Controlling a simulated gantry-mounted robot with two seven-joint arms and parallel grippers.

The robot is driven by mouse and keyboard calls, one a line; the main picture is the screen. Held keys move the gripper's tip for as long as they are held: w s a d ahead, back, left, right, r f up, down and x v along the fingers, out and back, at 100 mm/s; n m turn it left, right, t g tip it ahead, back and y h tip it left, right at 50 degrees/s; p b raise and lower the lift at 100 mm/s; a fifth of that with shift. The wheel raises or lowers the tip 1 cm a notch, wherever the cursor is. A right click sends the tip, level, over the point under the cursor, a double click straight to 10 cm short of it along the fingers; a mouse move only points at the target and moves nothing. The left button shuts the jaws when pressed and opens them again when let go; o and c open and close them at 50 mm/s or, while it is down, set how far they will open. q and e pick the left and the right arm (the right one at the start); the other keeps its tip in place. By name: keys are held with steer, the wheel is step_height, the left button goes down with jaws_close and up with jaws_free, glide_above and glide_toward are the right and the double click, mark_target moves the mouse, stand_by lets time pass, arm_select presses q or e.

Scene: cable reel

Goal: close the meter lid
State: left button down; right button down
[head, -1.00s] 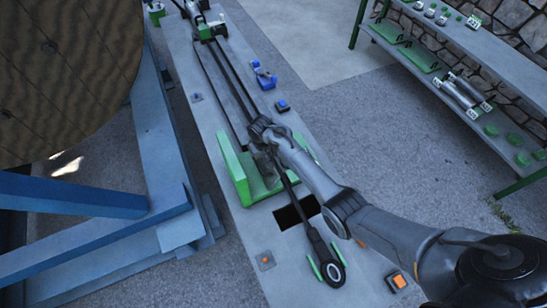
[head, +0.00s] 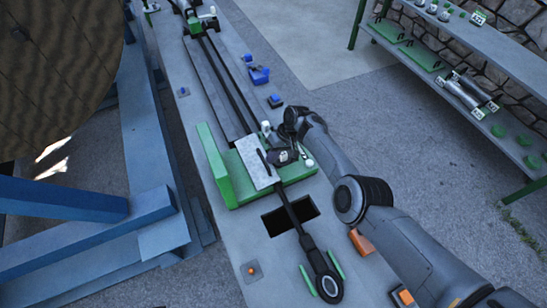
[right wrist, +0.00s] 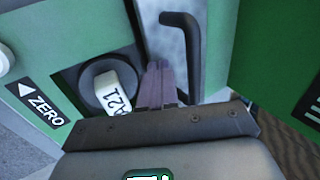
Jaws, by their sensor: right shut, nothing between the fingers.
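The green meter (head: 300,170) stands on the long grey bench, and its green upright wall (head: 212,165) rises on the left. The meter's light grey lid (head: 258,163) with a dark handle appears to lie flat across the cable channel; whether it is fully seated cannot be told. In the right wrist view the lid (right wrist: 167,45) and its dark handle (right wrist: 188,60) are just beyond my fingers. My right gripper (head: 278,157) is shut and empty at the lid's right side, beside the white knob (right wrist: 112,92) near the ZERO label. My left gripper is not in view.
A dark cable (head: 234,95) runs along the bench to a rod with a ring end (head: 329,286), passing a dark rectangular opening (head: 290,215). Blue parts (head: 258,74) sit farther up. A large wooden reel (head: 55,75) on a blue frame stands left, shelves right.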

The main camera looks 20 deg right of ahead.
steer(key=shift+d+f+b, duration=0.3)
steer(key=shift+f+b, duration=0.2)
steer(key=shift+f, duration=0.35)
steer(key=shift+d+f, duration=0.1)
